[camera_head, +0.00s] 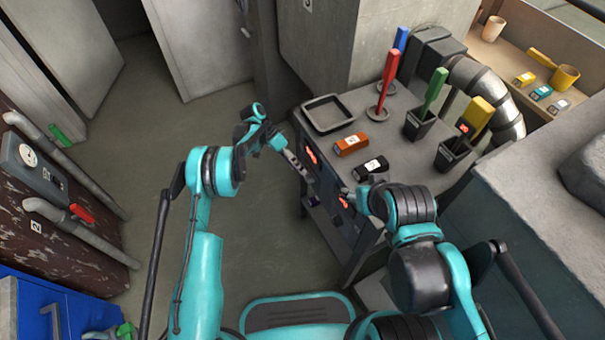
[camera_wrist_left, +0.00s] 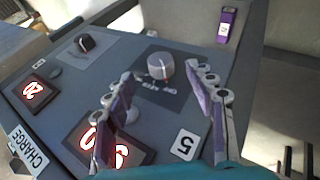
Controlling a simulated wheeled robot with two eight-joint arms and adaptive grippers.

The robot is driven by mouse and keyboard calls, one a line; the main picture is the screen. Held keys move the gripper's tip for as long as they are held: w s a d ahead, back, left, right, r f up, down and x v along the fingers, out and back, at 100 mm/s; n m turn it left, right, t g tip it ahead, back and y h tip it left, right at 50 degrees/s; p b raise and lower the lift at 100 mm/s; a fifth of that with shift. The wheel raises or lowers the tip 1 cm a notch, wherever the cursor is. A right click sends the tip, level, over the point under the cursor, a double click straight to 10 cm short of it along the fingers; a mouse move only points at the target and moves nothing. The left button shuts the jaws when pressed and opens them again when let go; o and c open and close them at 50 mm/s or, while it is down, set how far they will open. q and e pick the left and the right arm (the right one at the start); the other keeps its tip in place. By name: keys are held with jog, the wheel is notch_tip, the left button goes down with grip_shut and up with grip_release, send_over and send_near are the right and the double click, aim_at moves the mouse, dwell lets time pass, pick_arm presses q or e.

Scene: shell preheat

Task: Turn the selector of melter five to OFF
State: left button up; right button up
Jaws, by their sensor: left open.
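In the left wrist view the selector of melter five (camera_wrist_left: 159,66) is a pale grey round knob on a dark plate with small white lettering (camera_wrist_left: 155,88). I cannot read which position it points to. A white label with a 5 (camera_wrist_left: 185,144) lies below it. My left gripper (camera_wrist_left: 160,76) is open, its two purple-padded fingers either side of the knob in the picture; contact is not visible. In the head view my left gripper (camera_head: 300,167) is at the front of the grey cabinet (camera_head: 345,262). My right gripper (camera_head: 347,196) is near the cabinet's front edge, mostly hidden, jaws unclear.
The panel also has a black knob (camera_wrist_left: 87,42), two lit displays (camera_wrist_left: 36,91) and a CHARGE label (camera_wrist_left: 27,150). On the cabinet top stand a black tray (camera_head: 328,114), an orange block (camera_head: 352,144), a black block (camera_head: 371,168) and cups with coloured handles.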

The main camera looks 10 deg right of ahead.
pick_arm(q)
jog(key=v, duration=0.6)
jog(key=shift+a+r, duration=0.15)
jog(key=shift+r, duration=0.05)
jog(key=shift+w+r, duration=0.1)
jog(key=s+a+r+n+t+y, duration=0.1)
jog(key=s+a+r+n+t, duration=0.3)
jog(key=r, duration=0.7)
jog(key=s+a+r+n+t+y, duration=0.2)
jog(key=s+a+r, duration=0.3)
jog(key=r, duration=0.7)
jog(key=s+a+n+t+y, duration=0.1)
jog(key=s+a, duration=0.4)
jog(key=s, duration=0.6)
jog(key=s+a+n+t+y, duration=0.2)
jog(key=s+a+n+t, duration=0.2)
jog(key=s, duration=0.7)
jog(key=shift+a+r+y, duration=0.15)
jog(key=shift+a+y, duration=0.15)
jog(key=shift+a, duration=0.05)
jog(key=shift+s, duration=0.1)
